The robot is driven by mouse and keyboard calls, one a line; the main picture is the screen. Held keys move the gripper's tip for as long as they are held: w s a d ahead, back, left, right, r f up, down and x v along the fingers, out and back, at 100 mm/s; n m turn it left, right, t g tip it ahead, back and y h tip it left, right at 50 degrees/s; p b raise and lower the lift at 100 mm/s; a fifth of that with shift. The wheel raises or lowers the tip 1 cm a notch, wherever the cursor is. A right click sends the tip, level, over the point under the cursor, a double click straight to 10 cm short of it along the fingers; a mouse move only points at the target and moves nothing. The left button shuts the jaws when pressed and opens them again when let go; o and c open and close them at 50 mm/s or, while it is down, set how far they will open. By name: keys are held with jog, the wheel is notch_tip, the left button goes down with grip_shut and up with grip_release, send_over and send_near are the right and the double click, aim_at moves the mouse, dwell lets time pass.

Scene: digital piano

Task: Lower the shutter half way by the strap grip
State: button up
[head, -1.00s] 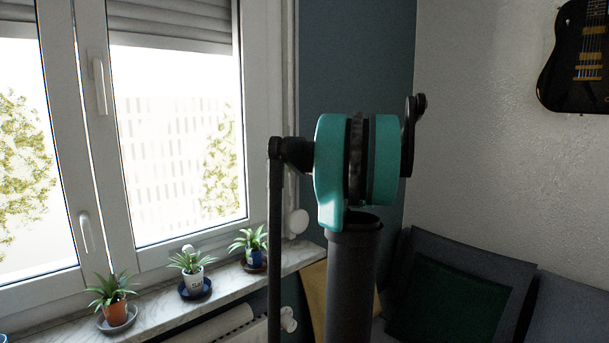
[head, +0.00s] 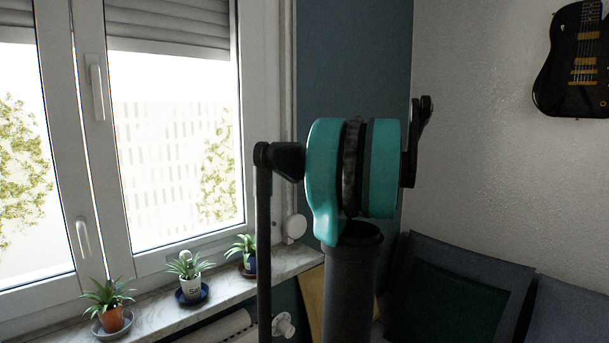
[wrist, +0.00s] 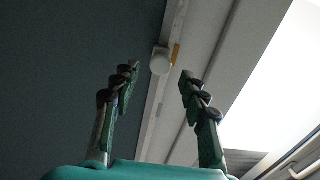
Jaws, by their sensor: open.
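The roller shutter (head: 165,22) is grey and slatted. It covers only the top of the window in the head view. A pale strip runs down the wall edge beside the window frame in the wrist view, with a white round fitting (wrist: 161,61) on it. A small orange-yellow piece (wrist: 176,54) sits right beside this fitting; I cannot tell whether it is the strap grip. The round fitting also shows low beside the window in the head view (head: 296,226). My gripper (wrist: 160,74) is open and empty, its fingers on either side of the strip in the picture. Contact cannot be told.
Potted plants (head: 190,291) stand on the window sill (head: 160,318). A radiator valve (head: 284,325) is below. Window handles (head: 97,92) stick out from the frames. A sofa with dark cushions (head: 440,308) is at lower right, and a guitar (head: 575,75) hangs on the wall.

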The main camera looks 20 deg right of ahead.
jog(key=v, duration=0.6)
jog(key=shift+s, duration=0.4)
jog(key=s+a+f+m+g, duration=0.1)
jog(key=s+a+f+g, duration=0.3)
jog(key=a+f, duration=0.7)
jog(key=s+a+f+g, duration=0.3)
jog(key=a+f+g, duration=0.1)
jog(key=a+f, duration=0.6)
jog(key=s+a+f+m+g+h, duration=0.1)
jog(key=s+f+g+h, duration=0.1)
jog(key=s+f, duration=0.7)
jog(key=s+a+f+m+g+h, duration=0.2)
jog(key=s+f+h, duration=0.2)
jog(key=s+f, duration=0.6)
jog(key=shift+s+a+f+g, duration=0.2)
jog(key=shift+s+a+g, duration=0.15)
jog(key=shift+s+g, duration=0.1)
